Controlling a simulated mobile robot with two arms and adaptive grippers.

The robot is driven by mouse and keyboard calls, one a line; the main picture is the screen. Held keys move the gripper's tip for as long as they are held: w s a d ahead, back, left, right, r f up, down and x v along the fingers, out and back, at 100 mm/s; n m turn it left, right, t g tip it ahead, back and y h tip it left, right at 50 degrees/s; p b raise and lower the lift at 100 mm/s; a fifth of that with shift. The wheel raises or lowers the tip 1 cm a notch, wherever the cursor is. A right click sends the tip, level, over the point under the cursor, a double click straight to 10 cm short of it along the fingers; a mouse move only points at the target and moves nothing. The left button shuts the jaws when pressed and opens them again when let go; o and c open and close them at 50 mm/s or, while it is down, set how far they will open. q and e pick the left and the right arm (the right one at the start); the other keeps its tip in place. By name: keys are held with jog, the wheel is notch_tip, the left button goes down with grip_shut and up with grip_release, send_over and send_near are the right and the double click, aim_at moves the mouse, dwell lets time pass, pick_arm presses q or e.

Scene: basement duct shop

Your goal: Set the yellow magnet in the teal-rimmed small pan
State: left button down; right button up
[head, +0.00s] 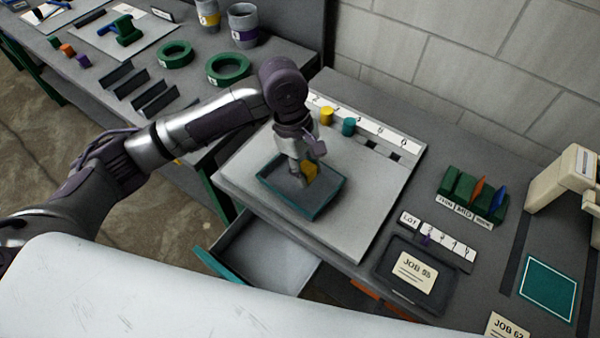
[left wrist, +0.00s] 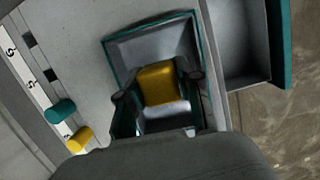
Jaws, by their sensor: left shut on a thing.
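The yellow magnet (head: 311,171) is a small yellow block. My left gripper (head: 302,178) is shut on it, inside the outline of the teal-rimmed small pan (head: 328,202). In the left wrist view the magnet (left wrist: 157,84) sits between the two fingertips (left wrist: 158,88), with the pan (left wrist: 150,31) around and below it. I cannot tell whether the magnet touches the pan's floor. The gripper hides part of the pan. My right gripper is not in view.
A yellow cylinder (head: 327,116) and a teal cylinder (head: 348,127) stand by the numbered white strip (head: 369,125) behind the pan. An open drawer (head: 262,255) juts out in front. The grey board (head: 362,190) is clear right of the pan. A JOB 55 tray (head: 394,285) lies farther right.

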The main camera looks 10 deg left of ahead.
pick_arm(q)
jog(key=shift+w+a+f, duration=0.65)
jog(key=shift+w+a, duration=0.05)
jog(key=shift+w+a+f, duration=0.1)
jog(key=shift+f, duration=0.1)
jog(key=shift+a+p+x, duration=0.2)
jog(key=shift+x, duration=0.7)
jog(key=shift+a+p+x, duration=0.15)
jog(key=shift+a+x, duration=0.05)
jog(key=shift+x, duration=0.75)
jog(key=shift+w+f, duration=0.1)
jog(key=shift+f, duration=0.05)
jog(key=c, duration=0.8)
grip_release()
jog(key=shift+o, duration=0.2)
jog(key=b+v, duration=0.1)
jog(key=v, duration=1.1)
